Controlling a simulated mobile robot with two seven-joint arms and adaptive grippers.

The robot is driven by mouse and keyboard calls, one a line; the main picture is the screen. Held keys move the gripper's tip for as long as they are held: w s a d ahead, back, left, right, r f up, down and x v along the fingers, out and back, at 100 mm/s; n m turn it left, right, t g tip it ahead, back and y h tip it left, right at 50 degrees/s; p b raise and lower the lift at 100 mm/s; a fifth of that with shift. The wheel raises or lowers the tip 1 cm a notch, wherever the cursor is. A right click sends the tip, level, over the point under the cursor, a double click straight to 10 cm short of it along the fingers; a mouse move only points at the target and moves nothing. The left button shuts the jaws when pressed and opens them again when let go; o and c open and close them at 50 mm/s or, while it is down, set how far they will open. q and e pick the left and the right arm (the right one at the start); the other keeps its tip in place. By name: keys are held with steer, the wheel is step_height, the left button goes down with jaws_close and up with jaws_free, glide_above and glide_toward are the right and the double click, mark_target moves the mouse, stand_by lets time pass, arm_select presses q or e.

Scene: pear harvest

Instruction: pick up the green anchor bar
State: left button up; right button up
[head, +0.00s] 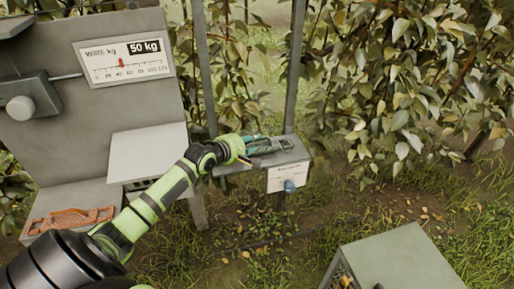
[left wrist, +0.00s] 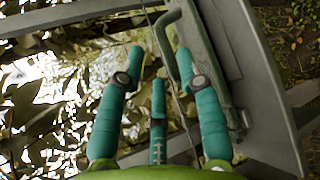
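A muted green bar (left wrist: 204,62) with a bent, handle-like end shows in the left wrist view, lying along a grey shelf. My left gripper (left wrist: 160,54) has its teal fingers spread apart. The right finger is close beside the bar and overlaps it in the picture; I cannot tell whether they touch. Nothing is clearly held between the fingers. In the head view my left gripper (head: 258,147) is at the small grey shelf (head: 297,155), and its fingers mostly hide the bar there. My right gripper is not in view.
A grey panel with a wire gauge (head: 124,60) reading 50 kg stands at the left. A blue knob (head: 289,186) is under the shelf. A grey-green box (head: 400,262) stands at the lower right. Leafy branches and posts are behind.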

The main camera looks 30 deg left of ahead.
mark_target(262, 138)
arm_select(q)
steer(key=shift+x, duration=3.35)
steer(key=shift+r, duration=0.1)
jaws_close()
